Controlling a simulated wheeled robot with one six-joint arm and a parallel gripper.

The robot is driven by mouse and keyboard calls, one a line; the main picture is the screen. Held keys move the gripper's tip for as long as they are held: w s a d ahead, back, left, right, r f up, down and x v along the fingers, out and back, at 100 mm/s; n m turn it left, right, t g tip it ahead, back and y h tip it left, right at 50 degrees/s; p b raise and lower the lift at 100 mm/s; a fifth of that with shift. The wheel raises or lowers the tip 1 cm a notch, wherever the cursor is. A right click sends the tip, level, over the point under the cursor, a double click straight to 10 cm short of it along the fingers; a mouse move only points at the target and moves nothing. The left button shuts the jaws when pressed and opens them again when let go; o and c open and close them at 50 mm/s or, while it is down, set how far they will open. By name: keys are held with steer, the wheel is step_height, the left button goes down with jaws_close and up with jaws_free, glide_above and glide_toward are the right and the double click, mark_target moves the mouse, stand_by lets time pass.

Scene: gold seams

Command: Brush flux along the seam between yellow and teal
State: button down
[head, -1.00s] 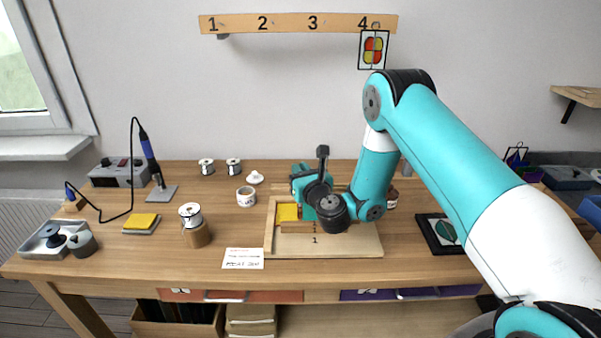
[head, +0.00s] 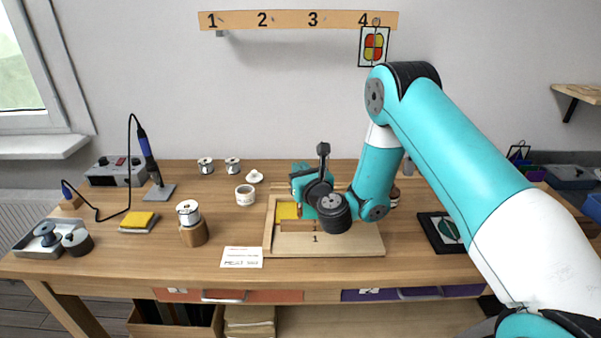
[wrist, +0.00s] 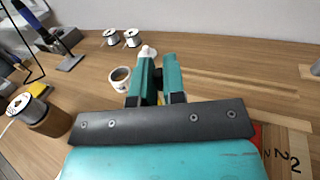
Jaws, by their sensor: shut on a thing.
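My gripper (wrist: 157,78) is low over the wooden frame (head: 350,246) on the bench. Its teal fingers are close together in the wrist view. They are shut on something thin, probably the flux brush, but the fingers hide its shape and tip. A yellow piece (head: 287,211) lies in the frame's left part, just left of my gripper in the head view. The teal piece and its seam with yellow are hidden behind my gripper and wrist. A small white pot (head: 245,195) stands open left of the frame, with a white lid (head: 254,177) behind it.
A solder spool on a wooden stand (head: 193,233), a yellow sponge (head: 139,221) and a soldering iron (head: 149,156) stand to the left. A white card (head: 242,257) lies in front. A dark framed picture (head: 440,232) lies to the right. A pattern card (head: 374,44) hangs at hook 4.

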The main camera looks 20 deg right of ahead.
steer(key=shift+s+a+f+b, duration=0.1)
steer(key=shift+s+a+b, duration=0.15)
steer(key=shift+s+b, duration=0.6)
steer(key=shift+s+a+r+b, duration=0.15)
steer(key=shift+s+b, duration=0.25)
steer(key=shift+b, duration=0.95)
steer(key=shift+s+a+f+b, duration=0.15)
steer(key=shift+s+a+b, duration=0.15)
steer(key=shift+s+b, duration=0.55)
stand_by(0.4)
steer(key=shift+w, duration=0.25)
step_height(320, 180, up, 6)
steer(key=p, duration=0.5)
stand_by(0.6)
